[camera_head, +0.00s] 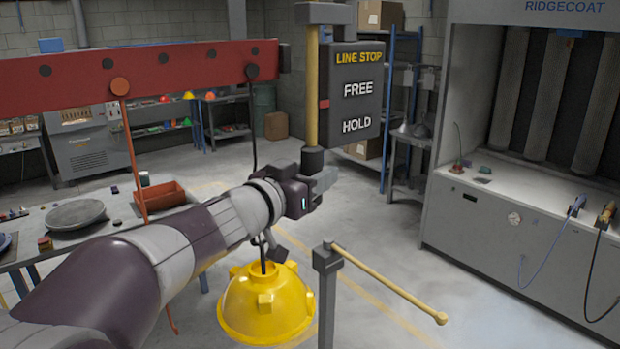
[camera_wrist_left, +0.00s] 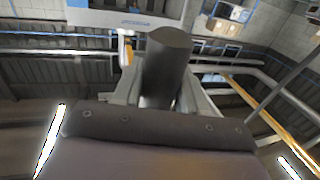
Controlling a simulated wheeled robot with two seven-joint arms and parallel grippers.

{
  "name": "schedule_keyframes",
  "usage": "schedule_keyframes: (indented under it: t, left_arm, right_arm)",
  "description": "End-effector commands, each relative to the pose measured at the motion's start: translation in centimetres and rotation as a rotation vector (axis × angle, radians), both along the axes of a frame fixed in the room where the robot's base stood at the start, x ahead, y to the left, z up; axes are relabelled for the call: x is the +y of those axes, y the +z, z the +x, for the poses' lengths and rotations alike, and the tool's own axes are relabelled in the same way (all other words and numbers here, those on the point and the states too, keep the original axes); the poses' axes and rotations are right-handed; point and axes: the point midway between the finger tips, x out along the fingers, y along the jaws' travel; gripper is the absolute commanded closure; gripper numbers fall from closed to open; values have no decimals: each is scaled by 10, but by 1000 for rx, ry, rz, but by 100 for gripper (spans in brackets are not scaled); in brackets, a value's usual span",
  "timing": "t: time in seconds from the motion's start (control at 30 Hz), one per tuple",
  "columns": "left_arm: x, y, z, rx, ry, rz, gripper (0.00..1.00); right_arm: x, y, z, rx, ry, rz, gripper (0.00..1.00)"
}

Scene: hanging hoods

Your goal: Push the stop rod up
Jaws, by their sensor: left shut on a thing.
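The stop rod (camera_head: 312,95) is a yellow upright rod hanging beside the dark sign (camera_head: 357,107) that reads LINE STOP, FREE and HOLD. A small red mark (camera_head: 323,104) by the rod sits between the FREE and HOLD words. The rod ends below in a dark round grip (camera_head: 313,157). My left gripper (camera_head: 318,178) is at this lower end, shut on the grip. In the left wrist view the dark cylinder of the grip (camera_wrist_left: 168,60) stands between the two pale fingers (camera_wrist_left: 160,95). The fingers' far side is hidden in the head view. My right gripper is not in view.
A red beam (camera_head: 150,70) crosses the upper left, with an orange hook rod (camera_head: 131,160) hanging from it. A yellow hood (camera_head: 265,303) hangs below my left arm. A post with a yellow bar (camera_head: 385,285) stands at front right. A spray booth (camera_head: 520,200) is at right.

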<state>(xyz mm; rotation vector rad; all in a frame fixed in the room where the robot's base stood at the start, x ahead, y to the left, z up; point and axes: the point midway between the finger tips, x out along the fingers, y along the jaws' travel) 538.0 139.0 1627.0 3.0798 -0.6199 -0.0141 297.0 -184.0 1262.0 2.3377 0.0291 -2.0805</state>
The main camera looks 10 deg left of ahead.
Motion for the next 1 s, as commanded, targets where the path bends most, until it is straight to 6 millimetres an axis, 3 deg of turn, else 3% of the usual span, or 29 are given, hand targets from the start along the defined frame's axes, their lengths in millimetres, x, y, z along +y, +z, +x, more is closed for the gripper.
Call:
schedule_keyframes:
  t: [0.03, 0.43, 0.47, 0.5, 0.53, 0.83, 1.0]
  left_arm:
    - [-1, 22, -2, -11, -3, -2, 100]
    - [-1, 26, -3, -20, -3, -3, 100]
    - [-1, 27, -3, -20, -3, -3, 55]
    - [-1, 27, -3, -20, -4, -3, 42]
    - [-1, 26, -3, -19, -4, -3, 37]
    - [0, 22, -4, -13, -3, -1, 37]
    - [10, 19, -26, -13, 0, 0, 37]
  right_arm:
    - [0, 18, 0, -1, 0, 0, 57]
    - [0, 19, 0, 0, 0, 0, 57]
    - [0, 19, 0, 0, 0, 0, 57]
    - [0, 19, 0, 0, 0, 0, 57]
    - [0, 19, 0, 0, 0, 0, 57]
    - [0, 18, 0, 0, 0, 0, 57]
    - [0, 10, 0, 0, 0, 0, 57]
